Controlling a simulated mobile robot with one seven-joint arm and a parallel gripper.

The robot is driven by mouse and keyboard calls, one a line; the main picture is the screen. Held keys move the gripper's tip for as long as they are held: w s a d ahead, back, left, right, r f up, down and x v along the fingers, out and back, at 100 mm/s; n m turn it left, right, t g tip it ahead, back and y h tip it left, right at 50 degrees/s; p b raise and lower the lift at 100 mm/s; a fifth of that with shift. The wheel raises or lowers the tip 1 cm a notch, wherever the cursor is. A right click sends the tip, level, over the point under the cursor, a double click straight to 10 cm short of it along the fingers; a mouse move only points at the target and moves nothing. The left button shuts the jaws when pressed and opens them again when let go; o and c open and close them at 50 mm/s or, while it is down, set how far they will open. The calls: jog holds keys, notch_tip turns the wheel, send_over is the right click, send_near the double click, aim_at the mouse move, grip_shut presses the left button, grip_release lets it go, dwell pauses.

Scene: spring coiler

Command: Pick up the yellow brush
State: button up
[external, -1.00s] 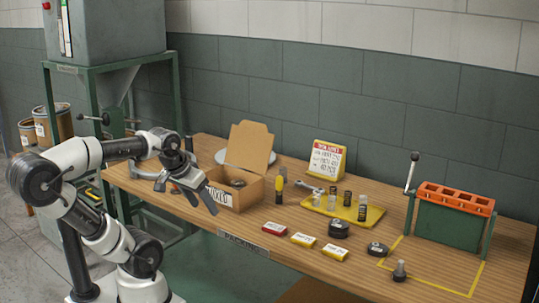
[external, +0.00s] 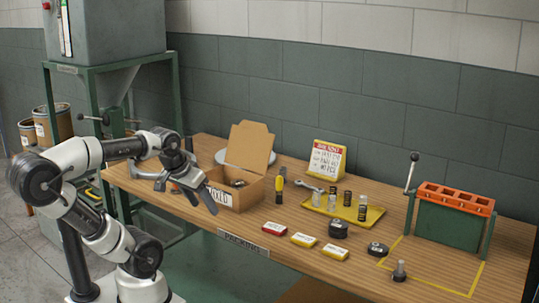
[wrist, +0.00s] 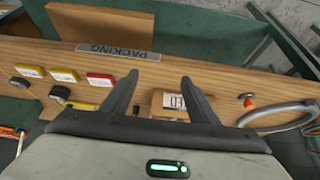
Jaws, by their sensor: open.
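My gripper (external: 186,191) is open and empty, left of the box and well apart from the brush. Its two spread fingers also show in the wrist view (wrist: 159,88), above the bench near its front edge.
The cardboard box (external: 234,195) stands between my gripper and the brush. A yellow tray (external: 344,209) with small springs lies to the right. Red and yellow small boxes (external: 304,240) lie in front. A green fixture with an orange top (external: 455,198) stands far right.

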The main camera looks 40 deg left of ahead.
jog(key=c, duration=0.4)
jog(key=shift+o, duration=0.2)
